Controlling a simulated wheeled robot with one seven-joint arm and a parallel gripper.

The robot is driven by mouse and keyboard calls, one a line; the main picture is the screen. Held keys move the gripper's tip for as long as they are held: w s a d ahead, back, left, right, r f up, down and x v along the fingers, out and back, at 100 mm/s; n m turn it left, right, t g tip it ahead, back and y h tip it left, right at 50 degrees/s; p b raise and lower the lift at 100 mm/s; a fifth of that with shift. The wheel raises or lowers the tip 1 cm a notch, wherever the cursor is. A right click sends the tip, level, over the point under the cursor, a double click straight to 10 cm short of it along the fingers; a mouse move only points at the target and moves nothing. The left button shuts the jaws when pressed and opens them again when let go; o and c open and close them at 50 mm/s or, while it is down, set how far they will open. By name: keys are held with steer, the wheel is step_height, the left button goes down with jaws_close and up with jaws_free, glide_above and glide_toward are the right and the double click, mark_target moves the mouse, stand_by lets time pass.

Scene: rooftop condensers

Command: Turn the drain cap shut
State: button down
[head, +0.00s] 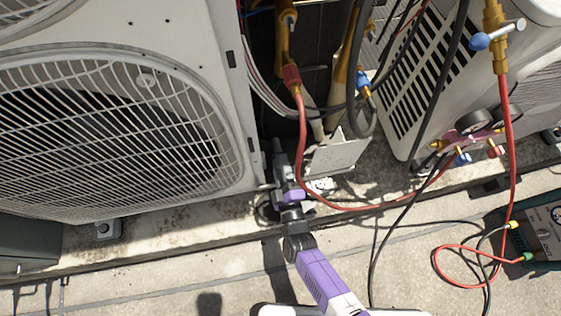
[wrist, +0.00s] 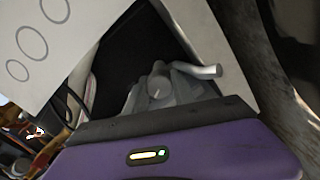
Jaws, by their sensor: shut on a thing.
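In the wrist view, a small light-grey part with a short bar-like handle (wrist: 206,72), which looks like the drain cap, sits in a dark recess. My gripper (wrist: 160,88) is shut on it, with its grey fingers close around the part, so their exact grip is hard to make out. In the head view, my gripper (head: 279,160) reaches into the narrow gap just right of the large condenser. The cap is hidden there behind my gripper and wrist.
The large condenser (head: 205,190) stands close on the left. A pale plate (head: 338,155) and a red hose (head: 301,150) are just right of my gripper. A gauge manifold (head: 472,125) hangs at the right. A teal-edged device (head: 545,235) lies on the floor.

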steer(key=shift+f+n, duration=0.1)
steer(key=shift+n, duration=1.8)
steer(key=c, duration=1.1)
jaws_free()
steer(key=shift+o, duration=0.2)
steer(key=p+v, duration=0.2)
steer(key=v, duration=0.6)
